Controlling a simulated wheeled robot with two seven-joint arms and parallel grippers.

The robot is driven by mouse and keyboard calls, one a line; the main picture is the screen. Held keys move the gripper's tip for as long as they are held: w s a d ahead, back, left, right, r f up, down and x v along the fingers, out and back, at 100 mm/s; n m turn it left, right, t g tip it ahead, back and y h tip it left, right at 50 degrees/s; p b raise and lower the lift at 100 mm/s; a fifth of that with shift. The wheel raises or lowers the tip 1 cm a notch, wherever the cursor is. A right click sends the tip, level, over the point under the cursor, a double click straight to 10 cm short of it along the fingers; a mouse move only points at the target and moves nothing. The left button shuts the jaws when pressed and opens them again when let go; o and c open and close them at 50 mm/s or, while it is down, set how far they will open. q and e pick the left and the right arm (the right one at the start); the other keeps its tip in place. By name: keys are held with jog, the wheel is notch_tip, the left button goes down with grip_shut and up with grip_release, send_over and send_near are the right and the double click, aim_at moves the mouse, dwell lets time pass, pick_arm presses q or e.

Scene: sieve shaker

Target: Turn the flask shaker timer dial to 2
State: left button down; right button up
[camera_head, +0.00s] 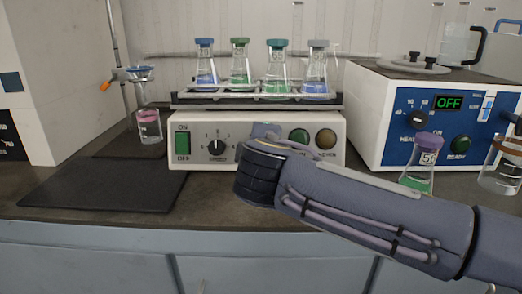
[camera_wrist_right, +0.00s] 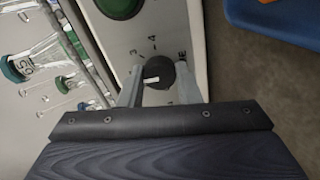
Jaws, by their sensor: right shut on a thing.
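The flask shaker (camera_head: 190,133) is a white box with a rack of flasks on top. Its left dial (camera_head: 216,147) is clear in the head view. My right gripper (camera_head: 264,132) is at the front panel, right of that dial, and hides the panel part behind it. In the right wrist view, my right gripper (camera_wrist_right: 159,82) has one finger on each side of a black dial (camera_wrist_right: 157,70) and is shut on it. A white mark shows on the dial, and a 3 and a 4 are printed beside it. My left gripper is not in view.
A green button (camera_head: 298,138) and a beige button (camera_head: 325,139) are on the shaker's right side. A blue-fronted device (camera_head: 400,150) reads OFF at the right. A purple-capped flask (camera_head: 420,165) stands close behind my right arm. A black mat (camera_head: 100,190) lies at the left.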

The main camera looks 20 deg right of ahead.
jog(key=o, duration=1)
jog(key=shift+c, duration=0.2)
jog(key=shift+s+r, duration=0.15)
jog(key=shift+s, duration=0.15)
jog(key=p+v, duration=0.2)
jog(key=v, duration=0.5)
jog(key=shift+s, duration=0.1)
jog(key=shift+a, duration=0.1)
